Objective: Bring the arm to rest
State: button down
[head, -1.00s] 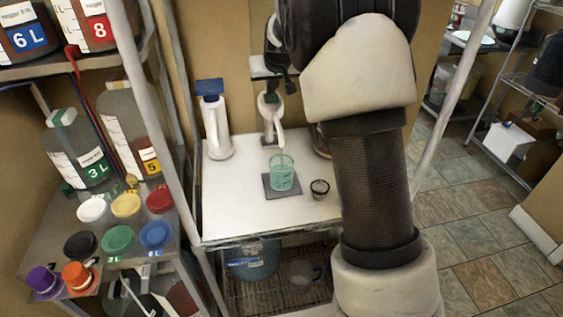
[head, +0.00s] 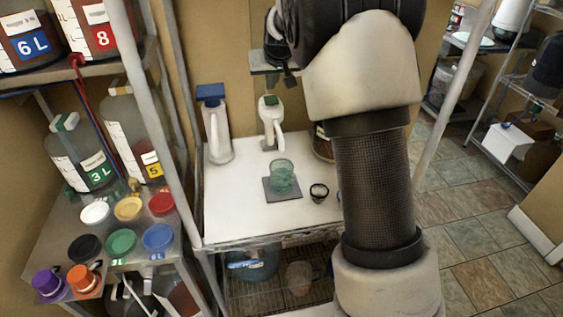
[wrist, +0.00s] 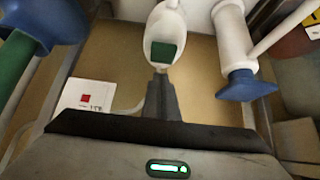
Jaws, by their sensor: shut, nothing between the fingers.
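My gripper (wrist: 160,97) is shut and empty in the wrist view, its fingers together in front of the dark hand. Beyond the fingertips in that view is a white jug with a green cap (wrist: 164,52). A white jug with a blue cap (wrist: 232,38) is to the right. In the head view my arm rises on the right side, and its bulk hides part of the bench and wall. The fingers cannot be made out clearly there.
The white bench (head: 232,207) holds a green-tinted beaker (head: 283,177) on a dark square pad (head: 288,196) and a small dark-rimmed cup (head: 319,192). Shelves with large bottles (head: 72,152) and coloured lids (head: 121,242) stand left. Tiled floor (head: 470,238) is open at the right.

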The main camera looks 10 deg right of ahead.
jog(key=shift+r+p, duration=0.45)
jog(key=shift+r, duration=0.85)
jog(key=shift+s+r, duration=0.1)
jog(key=s+r+g, duration=0.1)
jog(key=s+r, duration=0.3)
jog(key=s, duration=0.6)
jog(key=s+r, duration=0.4)
jog(key=s, duration=0.5)
jog(key=s+f, duration=0.2)
jog(key=s, duration=1)
jog(key=s+f+g, duration=0.1)
jog(key=s+f, duration=0.2)
jog(key=s, duration=1)
